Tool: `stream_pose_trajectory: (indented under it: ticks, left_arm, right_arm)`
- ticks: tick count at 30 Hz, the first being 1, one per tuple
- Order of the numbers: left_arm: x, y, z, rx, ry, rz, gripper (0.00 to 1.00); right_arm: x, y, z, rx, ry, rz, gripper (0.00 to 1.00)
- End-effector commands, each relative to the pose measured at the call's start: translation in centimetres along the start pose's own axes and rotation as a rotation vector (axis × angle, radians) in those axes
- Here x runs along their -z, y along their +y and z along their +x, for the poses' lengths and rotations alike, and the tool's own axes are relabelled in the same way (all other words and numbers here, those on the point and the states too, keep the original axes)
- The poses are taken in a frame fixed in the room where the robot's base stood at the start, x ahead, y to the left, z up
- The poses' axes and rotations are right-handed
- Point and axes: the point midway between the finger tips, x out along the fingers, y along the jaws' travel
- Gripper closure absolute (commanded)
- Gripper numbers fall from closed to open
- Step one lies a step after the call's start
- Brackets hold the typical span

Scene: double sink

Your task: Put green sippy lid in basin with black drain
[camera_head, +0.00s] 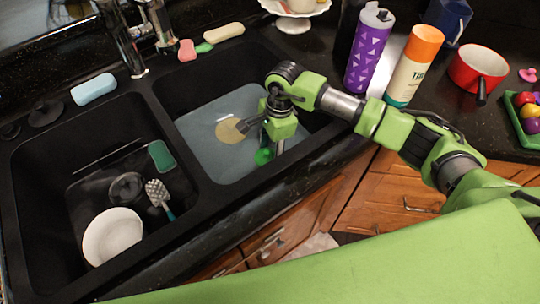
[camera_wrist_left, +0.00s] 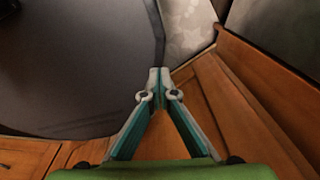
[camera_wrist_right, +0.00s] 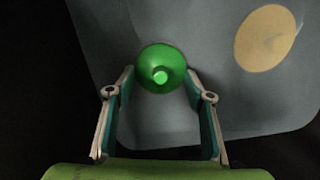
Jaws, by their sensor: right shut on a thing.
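The green sippy lid (camera_wrist_right: 160,60), round with a small spout, sits between the fingertips of my right gripper (camera_wrist_right: 159,82). In the head view the lid (camera_head: 264,156) is low over the right basin (camera_head: 205,160), partly hidden by the gripper. My right gripper is shut on it; I cannot tell whether the lid touches the basin floor. The left basin (camera_head: 62,155) has the black drain (camera_head: 126,187). My left gripper (camera_wrist_left: 158,78) is shut and empty, its fingertips together; it is outside the head view.
The left basin holds a white bowl (camera_head: 112,236), a brush (camera_head: 158,193) and a green sponge (camera_head: 161,156). A black divider (camera_head: 180,150) separates the basins. A tan disc (camera_head: 229,131) lies in the right basin. The faucet (camera_head: 122,40) stands behind; bottles (camera_head: 368,50) stand right.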

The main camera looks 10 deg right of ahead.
Motion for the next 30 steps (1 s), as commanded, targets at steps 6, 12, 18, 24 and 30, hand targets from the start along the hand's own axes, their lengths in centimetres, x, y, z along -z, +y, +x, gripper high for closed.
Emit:
stream_pose_trajectory:
  ticks: [6,12,18,24,30]
  left_arm:
    - [0.5,0.0,-0.5,0.0,0.007,0.0,1.0]
    - [0.7,0.1,-0.4,-0.002,0.01,0.001,1.0]
    - [0.8,0.4,0.1,-0.004,0.011,0.002,1.0]
    - [0.8,0.4,0.1,-0.004,0.011,0.003,1.0]
    - [0.8,0.4,0.0,-0.004,0.011,0.003,1.0]
  right_arm:
    - [0.4,0.1,2.9,-0.003,0.001,0.001,0.69]
    - [0.4,0.1,3.1,-0.001,0.001,0.0,0.69]
    - [0.5,0.1,3.6,0.0,0.001,-0.001,0.69]
    - [0.5,0.1,3.5,-0.001,0.001,0.0,0.35]
    - [0.5,0.1,3.5,-0.001,0.001,0.0,0.35]
